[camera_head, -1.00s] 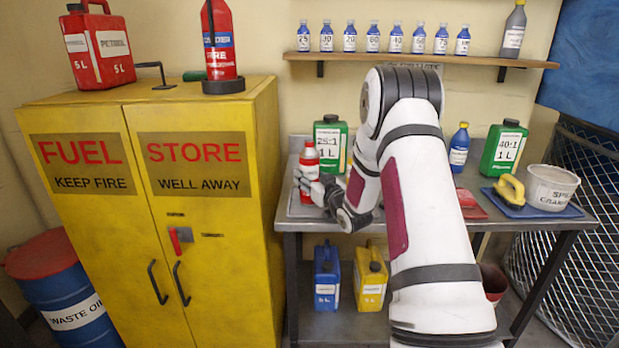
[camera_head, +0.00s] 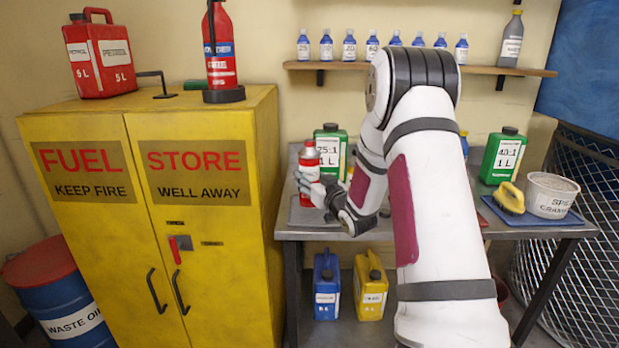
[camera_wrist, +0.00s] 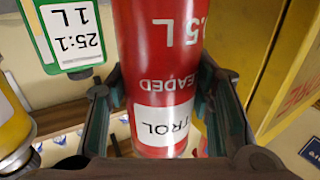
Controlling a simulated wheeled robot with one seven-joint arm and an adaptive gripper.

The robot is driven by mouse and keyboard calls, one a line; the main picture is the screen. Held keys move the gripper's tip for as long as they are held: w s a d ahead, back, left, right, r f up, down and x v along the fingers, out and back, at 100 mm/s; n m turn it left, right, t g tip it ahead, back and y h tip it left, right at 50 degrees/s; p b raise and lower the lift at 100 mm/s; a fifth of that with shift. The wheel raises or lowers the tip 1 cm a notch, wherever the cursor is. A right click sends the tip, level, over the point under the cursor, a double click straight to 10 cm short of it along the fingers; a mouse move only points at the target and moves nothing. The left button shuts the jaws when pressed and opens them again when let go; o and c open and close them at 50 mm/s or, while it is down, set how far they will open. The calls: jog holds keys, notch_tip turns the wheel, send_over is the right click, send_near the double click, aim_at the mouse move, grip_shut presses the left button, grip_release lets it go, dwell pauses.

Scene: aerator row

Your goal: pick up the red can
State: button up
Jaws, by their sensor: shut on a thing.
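The red can (camera_head: 308,167) is a slim red cylinder with a grey top, upright at the left end of the workbench. My gripper (camera_head: 312,186) reaches it from the right, with its fingers around the can's side. In the wrist view the can (camera_wrist: 162,62) fills the middle between my two dark fingers, its white label and lettering upside down. My gripper is shut on it. The fingers hide part of its sides. I cannot tell whether its base is clear of the bench.
A green 25:1 jug (camera_head: 330,143) stands close behind the can. The yellow fuel store cabinet (camera_head: 200,230) is just left of the bench (camera_head: 505,229). A shelf (camera_head: 480,70) with several small bottles is above. A green 40:1 jug (camera_head: 504,155) and a white tub (camera_head: 552,195) stand at right.

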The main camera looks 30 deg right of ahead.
jog(key=s+a+r, duration=0.1)
jog(key=s+a, duration=0.5)
jog(key=s, duration=0.4)
jog(key=shift+s+a, duration=0.4)
